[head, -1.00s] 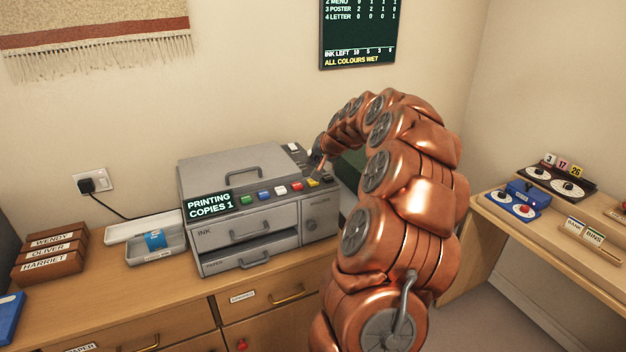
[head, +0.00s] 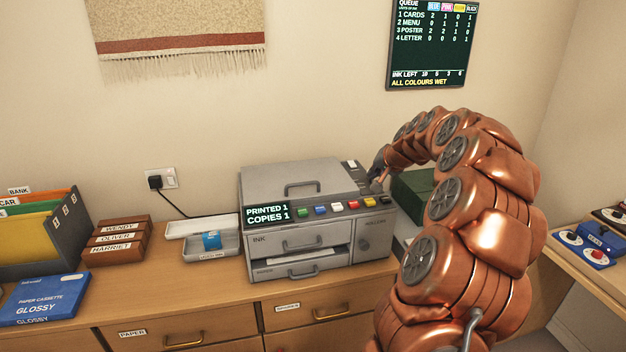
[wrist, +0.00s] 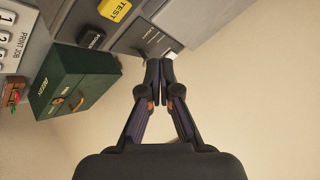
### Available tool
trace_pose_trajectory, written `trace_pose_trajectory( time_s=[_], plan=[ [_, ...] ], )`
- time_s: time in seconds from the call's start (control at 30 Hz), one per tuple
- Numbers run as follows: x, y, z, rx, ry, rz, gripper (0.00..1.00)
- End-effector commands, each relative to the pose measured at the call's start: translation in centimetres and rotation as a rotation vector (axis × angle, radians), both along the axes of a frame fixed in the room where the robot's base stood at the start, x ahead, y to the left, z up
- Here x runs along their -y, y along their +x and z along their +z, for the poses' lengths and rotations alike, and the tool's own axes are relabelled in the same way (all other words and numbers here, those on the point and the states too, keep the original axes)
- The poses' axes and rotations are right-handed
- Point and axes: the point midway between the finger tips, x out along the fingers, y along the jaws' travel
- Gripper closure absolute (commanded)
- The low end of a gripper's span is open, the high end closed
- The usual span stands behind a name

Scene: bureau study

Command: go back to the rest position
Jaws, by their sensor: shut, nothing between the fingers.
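My copper arm rises at the right of the head view and arches over to the left. My gripper (head: 378,172) hangs at the right end of the grey printer (head: 300,180), close to its top panel; I cannot tell from the head view whether it touches. In the wrist view my gripper (wrist: 160,72) is shut, with its fingertips together and nothing between them. The printer display (head: 267,214) reads "PRINTED 1, COPIES 1". Part of the printer panel, with a yellow TEST button (wrist: 115,8) and a black button (wrist: 91,37), shows in the wrist view.
A dark green box (head: 412,190) stands right of the printer, partly behind my arm. A queue board (head: 432,45) hangs above.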

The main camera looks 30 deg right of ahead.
Motion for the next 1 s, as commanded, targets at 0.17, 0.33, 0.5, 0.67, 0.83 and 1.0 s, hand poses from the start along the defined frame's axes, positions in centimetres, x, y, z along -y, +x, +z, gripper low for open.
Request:
trace_pose_trajectory(
  time_s=[0.17, 0.33, 0.5, 0.67, 0.83, 1.0],
  plan=[
    [-0.1, 0.0, 0.0, -0.001, 0.000, 0.001, 1.00],
    [-3.2, 0.5, 0.4, -0.020, 0.004, 0.058, 1.00],
    [-12.4, 0.7, 0.9, -0.091, 0.013, 0.224, 1.00],
    [-22.1, -1.5, 0.7, -0.191, 0.011, 0.402, 1.00],
    [-30.6, -5.9, -0.1, -0.311, -0.004, 0.568, 1.00],
    [-36.9, -12.0, -1.3, -0.442, -0.032, 0.710, 1.00]
  ],
)
